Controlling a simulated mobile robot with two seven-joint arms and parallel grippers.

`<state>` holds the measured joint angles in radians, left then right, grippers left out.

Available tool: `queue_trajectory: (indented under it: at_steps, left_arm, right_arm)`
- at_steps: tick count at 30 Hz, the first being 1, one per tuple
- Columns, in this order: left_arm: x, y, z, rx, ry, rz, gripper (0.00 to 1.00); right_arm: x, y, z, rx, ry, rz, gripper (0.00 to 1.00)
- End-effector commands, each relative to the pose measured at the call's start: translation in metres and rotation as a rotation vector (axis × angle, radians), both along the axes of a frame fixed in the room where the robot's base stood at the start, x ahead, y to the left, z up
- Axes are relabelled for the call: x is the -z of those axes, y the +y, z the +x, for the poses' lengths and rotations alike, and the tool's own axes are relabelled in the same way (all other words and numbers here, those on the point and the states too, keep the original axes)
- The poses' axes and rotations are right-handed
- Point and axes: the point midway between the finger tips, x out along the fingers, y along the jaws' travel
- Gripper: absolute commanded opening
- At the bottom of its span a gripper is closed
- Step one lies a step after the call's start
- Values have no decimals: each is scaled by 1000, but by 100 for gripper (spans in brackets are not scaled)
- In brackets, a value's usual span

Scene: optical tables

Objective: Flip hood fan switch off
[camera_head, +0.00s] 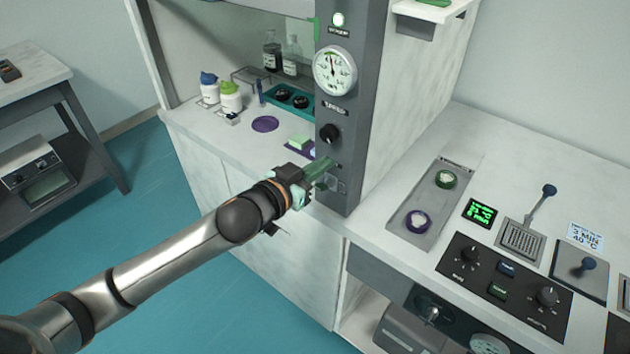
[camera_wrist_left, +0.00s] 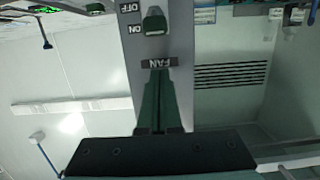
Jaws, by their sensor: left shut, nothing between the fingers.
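The hood's grey front post (camera_head: 352,110) stands at the left end of the right counter, with a gauge and a black knob on it. In the left wrist view, which is upside down, the fan switch (camera_wrist_left: 154,21) is a dark green lever beside ON and OFF labels, with a FAN label (camera_wrist_left: 160,62) near it. I cannot tell which way the lever is set. In the head view the switch is hard to make out beside my gripper. My left gripper (camera_head: 325,168) has its green fingers shut and empty at the lower post; the fingertips (camera_wrist_left: 160,76) point toward the FAN label.
The black knob (camera_head: 329,134) and round gauge (camera_head: 335,70) sit above my gripper on the post. Inside the hood are bottles, a teal tray (camera_head: 287,97) and a purple disc (camera_head: 265,124). The right counter holds a grey tray (camera_head: 410,232) and a black control panel (camera_head: 470,290).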

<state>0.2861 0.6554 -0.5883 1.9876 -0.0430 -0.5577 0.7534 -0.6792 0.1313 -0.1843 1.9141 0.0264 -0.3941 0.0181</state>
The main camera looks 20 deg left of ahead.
Motion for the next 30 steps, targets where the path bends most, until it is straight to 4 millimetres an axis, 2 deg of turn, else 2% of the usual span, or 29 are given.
queue_trajectory:
  at_steps: [1, 9, 23, 30]
  left_arm:
    - [13, 2, -7, 1, 11, 2, 0]
    - [32, 6, -19, 1, 7, 1, 0]
    - [35, 7, -20, 1, 4, 0, 0]
    - [40, 7, -22, 1, -32, -15, 0]
  right_arm:
    - [1, 0, 0, 0, 0, 0, 96]
    - [2, 0, 0, 0, 0, 0, 96]
    - [4, 0, 0, 0, 0, 0, 96]
    - [19, 0, 0, 0, 0, 0, 96]
